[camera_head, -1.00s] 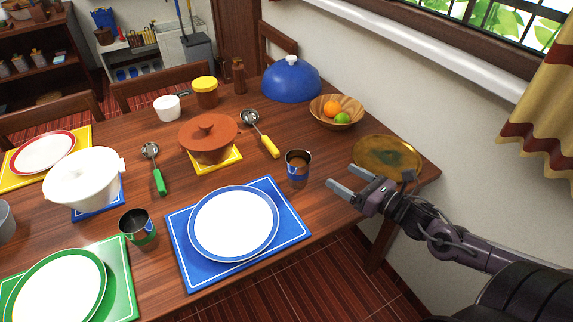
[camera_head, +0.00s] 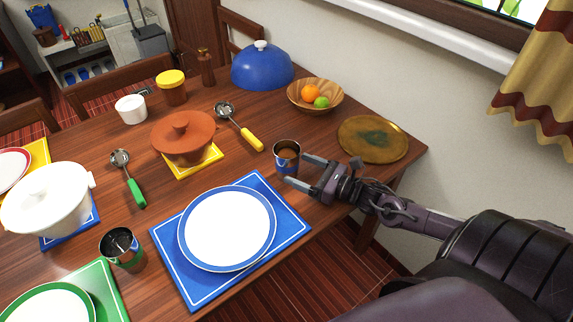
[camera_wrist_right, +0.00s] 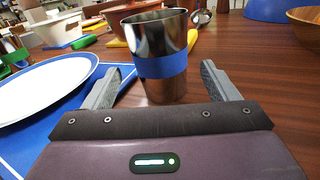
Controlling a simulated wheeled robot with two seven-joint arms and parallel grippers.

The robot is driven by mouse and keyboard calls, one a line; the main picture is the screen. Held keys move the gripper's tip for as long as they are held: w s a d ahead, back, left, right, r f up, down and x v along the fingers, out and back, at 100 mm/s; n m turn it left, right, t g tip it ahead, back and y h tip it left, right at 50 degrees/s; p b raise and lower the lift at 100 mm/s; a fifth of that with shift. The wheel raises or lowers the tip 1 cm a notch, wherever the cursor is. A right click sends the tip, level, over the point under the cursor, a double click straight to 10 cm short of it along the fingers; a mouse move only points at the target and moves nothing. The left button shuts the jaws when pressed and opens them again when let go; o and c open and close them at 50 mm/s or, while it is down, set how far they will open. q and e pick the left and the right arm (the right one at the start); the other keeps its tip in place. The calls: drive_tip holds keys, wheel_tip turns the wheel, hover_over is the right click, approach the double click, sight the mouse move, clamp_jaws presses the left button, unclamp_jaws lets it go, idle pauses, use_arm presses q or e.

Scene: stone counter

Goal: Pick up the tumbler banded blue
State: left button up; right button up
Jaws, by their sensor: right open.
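The tumbler banded blue (camera_head: 286,157) is a shiny metal cup standing upright on the wooden table, just beyond the blue placemat's far right corner. In the right wrist view the tumbler (camera_wrist_right: 160,55) stands ahead, its blue band facing me. My right gripper (camera_head: 296,169) is open, its fingers pointing at the tumbler from the right. In the wrist view the fingertips of the right gripper (camera_wrist_right: 160,78) lie on either side of the tumbler's lower part, with gaps showing; whether it is fully between them I cannot tell. My left gripper is not in view.
A blue placemat (camera_head: 168,240) with a blue-rimmed plate (camera_head: 228,228) lies left of the tumbler. A green-banded tumbler (camera_head: 122,250) stands farther left. A yellow-handled ladle (camera_head: 252,139) lies behind the tumbler. A gold plate (camera_head: 372,138) and fruit bowl (camera_head: 315,96) stand at the right.

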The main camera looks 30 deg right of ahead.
sight(296, 166)
drive_tip(key=shift+w+a, duration=0.1)
drive_tip(key=shift+w, duration=0.15)
drive_tip(key=shift+x, duration=0.75)
drive_tip(key=x, duration=0.3)
drive_tip(key=shift+w, duration=0.2)
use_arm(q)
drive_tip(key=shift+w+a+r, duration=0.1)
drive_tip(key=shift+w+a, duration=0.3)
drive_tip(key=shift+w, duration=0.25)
use_arm(e)
drive_tip(key=shift+c, duration=0.4)
drive_tip(key=c, duration=1)
drive_tip(key=shift+r, duration=0.1)
drive_tip(key=shift+c, duration=0.3)
drive_tip(key=shift+r, duration=0.1)
